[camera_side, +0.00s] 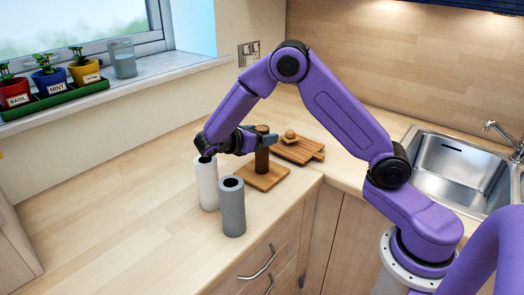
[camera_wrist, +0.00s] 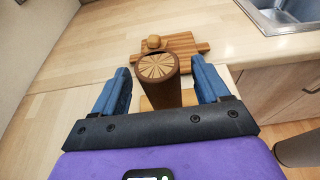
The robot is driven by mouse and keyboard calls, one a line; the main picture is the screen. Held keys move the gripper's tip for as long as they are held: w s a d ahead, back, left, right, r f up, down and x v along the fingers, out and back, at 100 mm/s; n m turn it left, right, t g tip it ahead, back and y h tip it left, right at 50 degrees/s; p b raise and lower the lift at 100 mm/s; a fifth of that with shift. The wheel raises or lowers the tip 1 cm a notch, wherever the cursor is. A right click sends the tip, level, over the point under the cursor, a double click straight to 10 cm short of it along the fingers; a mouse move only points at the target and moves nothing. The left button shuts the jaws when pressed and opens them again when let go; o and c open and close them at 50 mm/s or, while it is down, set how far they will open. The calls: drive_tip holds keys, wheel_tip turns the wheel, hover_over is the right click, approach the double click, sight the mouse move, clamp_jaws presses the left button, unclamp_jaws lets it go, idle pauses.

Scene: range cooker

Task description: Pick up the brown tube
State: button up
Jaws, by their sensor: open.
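The brown tube (camera_side: 262,158) stands upright on a square wooden board on the counter. In the wrist view the brown tube (camera_wrist: 160,80) shows its patterned round top, between the two blue fingers. My gripper (camera_side: 262,140) is open and level around the tube's upper part, one finger on each side. In the wrist view a gap shows between the tube and each finger of my gripper (camera_wrist: 164,84). The tube's lower end is partly hidden in the wrist view by the gripper body.
A white tube (camera_side: 207,185) and a grey tube (camera_side: 231,207) stand close by at the counter's front. A wooden board (camera_side: 313,150) with a small round wooden item (camera_side: 290,136) lies behind. A sink (camera_side: 450,165) is at right. The counter's left side is clear.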

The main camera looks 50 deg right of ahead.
drive_tip(key=shift+x, duration=1.4)
drive_tip(key=shift+r, duration=0.15)
drive_tip(key=c, duration=1.3)
